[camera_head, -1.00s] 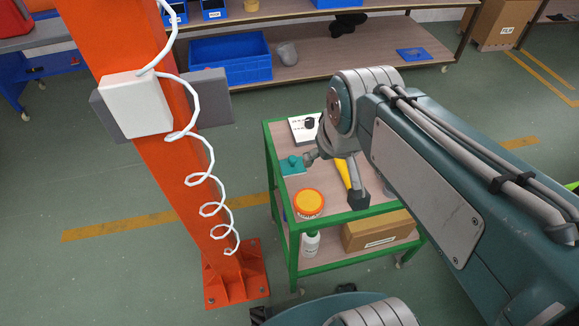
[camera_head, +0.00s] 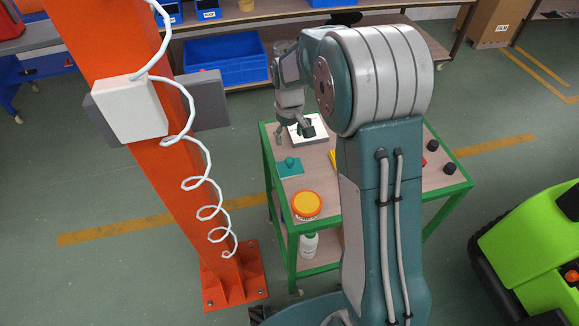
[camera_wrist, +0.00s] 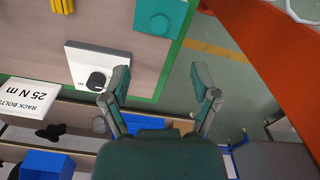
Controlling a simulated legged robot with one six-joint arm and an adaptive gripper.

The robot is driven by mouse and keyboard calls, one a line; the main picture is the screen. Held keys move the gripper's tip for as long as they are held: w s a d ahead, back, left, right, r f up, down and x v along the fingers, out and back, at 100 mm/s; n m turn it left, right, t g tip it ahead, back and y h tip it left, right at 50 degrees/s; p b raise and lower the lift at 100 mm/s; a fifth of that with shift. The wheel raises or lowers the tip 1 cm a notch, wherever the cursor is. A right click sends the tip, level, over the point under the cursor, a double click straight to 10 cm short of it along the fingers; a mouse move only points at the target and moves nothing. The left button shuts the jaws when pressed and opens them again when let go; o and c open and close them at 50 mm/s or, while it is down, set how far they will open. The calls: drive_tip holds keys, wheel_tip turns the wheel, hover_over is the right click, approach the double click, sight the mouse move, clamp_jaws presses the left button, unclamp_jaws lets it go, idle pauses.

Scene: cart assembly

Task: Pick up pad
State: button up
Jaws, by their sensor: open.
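A flat teal pad with a round knob (camera_head: 290,167) lies on the left side of the green cart's top (camera_head: 459,187). The pad also shows at the top of the wrist view (camera_wrist: 160,15). My gripper (camera_head: 294,134) is open and empty, above the cart's far left part, beyond the pad in the head view. In the wrist view its two fingers (camera_wrist: 161,82) are spread apart with nothing between them. A white block with a black knob (camera_wrist: 80,56) lies beside the left finger in that view, apart from the pad.
An orange-lidded jar (camera_head: 306,205) stands nearer on the cart. A yellow item (camera_head: 333,160) is mostly hidden by my arm. Small dark pieces (camera_head: 449,168) sit at the right. An orange post (camera_head: 170,160) with a coiled white cable stands left; a bright green machine (camera_head: 530,255) stands right.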

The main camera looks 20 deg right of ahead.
sight(290, 159)
wheel_tip(290, 159, down, 11)
drive_tip(key=shift+s+f, duration=0.1)
clamp_jaws()
idle(0.5)
